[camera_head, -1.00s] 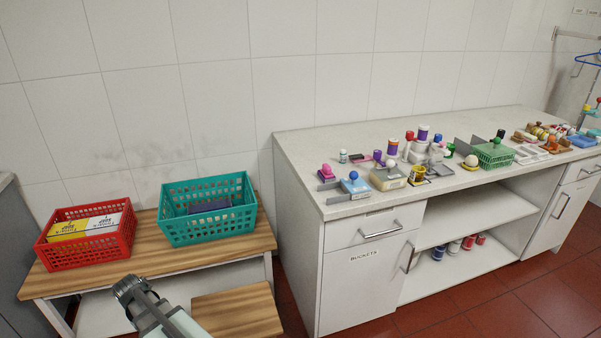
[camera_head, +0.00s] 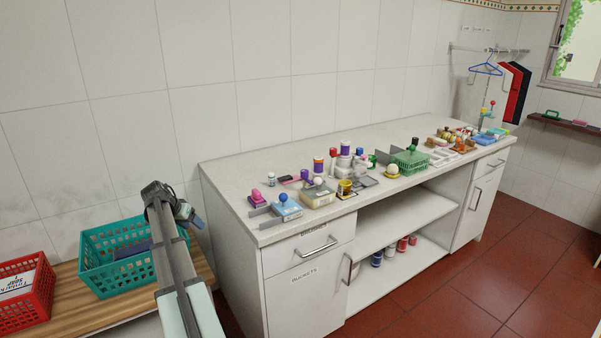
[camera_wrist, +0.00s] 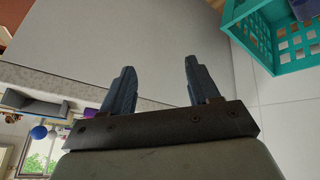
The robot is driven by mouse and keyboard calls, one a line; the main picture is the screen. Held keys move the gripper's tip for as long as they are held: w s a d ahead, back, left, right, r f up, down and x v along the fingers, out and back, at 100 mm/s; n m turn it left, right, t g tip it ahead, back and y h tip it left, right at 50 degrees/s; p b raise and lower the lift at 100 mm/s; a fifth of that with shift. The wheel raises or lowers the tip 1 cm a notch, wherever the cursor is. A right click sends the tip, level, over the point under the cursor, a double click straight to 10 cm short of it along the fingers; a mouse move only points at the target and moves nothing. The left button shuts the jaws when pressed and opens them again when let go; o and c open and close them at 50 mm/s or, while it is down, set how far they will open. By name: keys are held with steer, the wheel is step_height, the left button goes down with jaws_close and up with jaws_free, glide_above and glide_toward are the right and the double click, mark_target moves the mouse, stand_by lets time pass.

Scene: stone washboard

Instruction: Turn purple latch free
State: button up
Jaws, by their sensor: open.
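Several purple things stand on the white counter (camera_head: 225,172); I cannot tell for sure which one is the purple latch. A pink knob on a purple base (camera_head: 255,198) sits at the counter's near left end. A small purple upright piece (camera_head: 304,175) stands farther right, near purple-topped jars (camera_head: 318,166). My gripper (camera_wrist: 160,72) is open, with nothing between its two dark blue fingers. In the head view my gripper (camera_head: 194,217) is left of the counter, apart from all these pieces. The wrist view shows the counter pieces only small, at its left edge.
A teal basket (camera_head: 105,262) and a red basket (camera_head: 22,290) stand on a wooden bench at left. A blue-knobbed block (camera_head: 286,209), a yellow cup (camera_head: 345,188) and a green basket (camera_head: 410,161) crowd the counter. Its back left is bare.

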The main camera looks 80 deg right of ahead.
mark_target(305, 171)
steer(key=s+d+r+m, duration=0.1)
steer(key=s+d+r, duration=0.2)
steer(key=s+d, duration=0.1)
steer(key=s+d+r+m+g, duration=0.1)
steer(key=s+d+r+m, duration=0.1)
steer(key=s+d+r, duration=0.2)
steer(key=s+d+r+m+g, duration=0.1)
steer(key=s+d+r+m, duration=0.1)
steer(key=s+d, duration=0.3)
steer(key=shift+s+d+r+h, duration=0.15)
steer(key=shift+d+r, duration=0.25)
steer(key=shift+d, duration=0.15)
steer(key=shift+s+d+r+h, duration=0.15)
steer(key=shift+d+r, duration=0.2)
steer(key=shift+d, duration=0.15)
steer(key=s+d+r+m+g, duration=0.1)
steer(key=s+d+r+m, duration=0.1)
steer(key=s+d+r, duration=0.4)
steer(key=s+d+r+m+g, duration=0.1)
steer(key=s+d+r+m, duration=0.15)
steer(key=s, duration=0.55)
steer(key=x, duration=1.3)
steer(key=shift+s+r, duration=0.1)
steer(key=shift+s, duration=0.35)
steer(key=c, duration=1)
steer(key=shift+n, duration=0.25)
